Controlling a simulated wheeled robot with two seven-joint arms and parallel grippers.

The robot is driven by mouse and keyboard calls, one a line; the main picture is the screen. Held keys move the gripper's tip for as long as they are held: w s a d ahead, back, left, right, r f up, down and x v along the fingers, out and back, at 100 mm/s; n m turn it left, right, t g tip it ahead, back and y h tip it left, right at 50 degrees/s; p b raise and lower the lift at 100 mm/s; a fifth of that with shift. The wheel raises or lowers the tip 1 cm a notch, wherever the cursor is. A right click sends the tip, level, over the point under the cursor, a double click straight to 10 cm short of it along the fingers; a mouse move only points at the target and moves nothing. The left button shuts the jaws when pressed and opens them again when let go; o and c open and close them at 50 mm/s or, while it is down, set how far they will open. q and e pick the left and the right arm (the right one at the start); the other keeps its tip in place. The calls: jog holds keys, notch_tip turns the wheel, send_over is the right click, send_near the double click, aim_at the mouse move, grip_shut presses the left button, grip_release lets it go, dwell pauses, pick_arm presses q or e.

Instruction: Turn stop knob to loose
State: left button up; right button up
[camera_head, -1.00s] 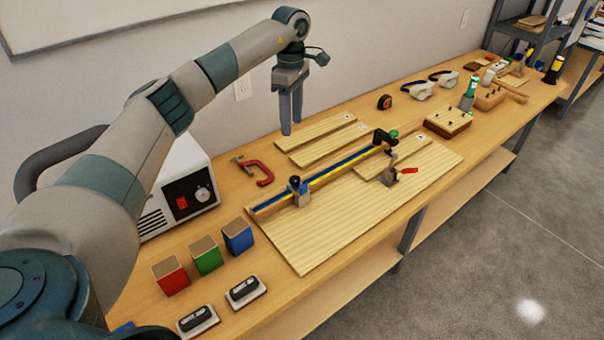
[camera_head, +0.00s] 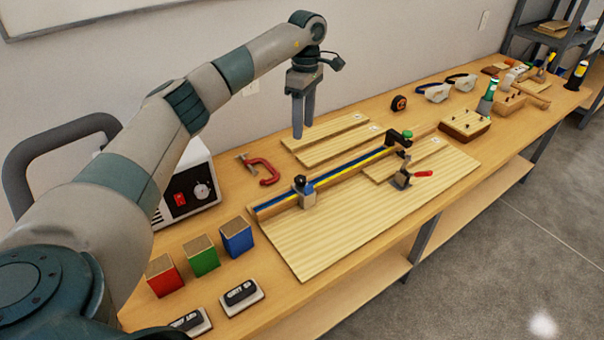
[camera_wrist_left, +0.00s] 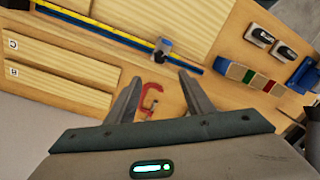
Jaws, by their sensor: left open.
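A small stop block with a dark round knob (camera_head: 301,184) sits on the blue and yellow fence rail (camera_head: 347,168), near its left end. The block also shows in the left wrist view (camera_wrist_left: 163,48), beyond my fingers. A black bracket with a green knob (camera_head: 407,134) is at the rail's far end. Which way either knob is turned cannot be told. My left gripper (camera_head: 303,132) is open and empty, pointing down behind the rail, near the loose planks and apart from both knobs. In the left wrist view its two fingers (camera_wrist_left: 160,88) are spread. My right gripper is not in view.
A toggle clamp with a red handle (camera_head: 421,174) stands on the large board (camera_head: 330,238). A red C-clamp (camera_head: 264,171) lies left of the planks (camera_head: 335,148). Coloured blocks (camera_head: 204,256) and a white power box (camera_head: 192,185) stand at left. Goggles (camera_head: 435,93) lie farther right.

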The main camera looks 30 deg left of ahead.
aim_at(301, 178)
pick_arm(q)
jog(key=f+p, duration=0.2)
jog(key=f, duration=0.3)
jog(key=f+p, duration=0.2)
jog(key=f, duration=0.3)
jog(key=s+f+p, duration=0.1)
jog(key=f, duration=0.5)
jog(key=shift+d+p, duration=0.1)
jog(key=shift+p, duration=0.3)
jog(key=shift+s+f, duration=0.1)
jog(key=shift+f, duration=0.65)
jog(key=c, duration=1)
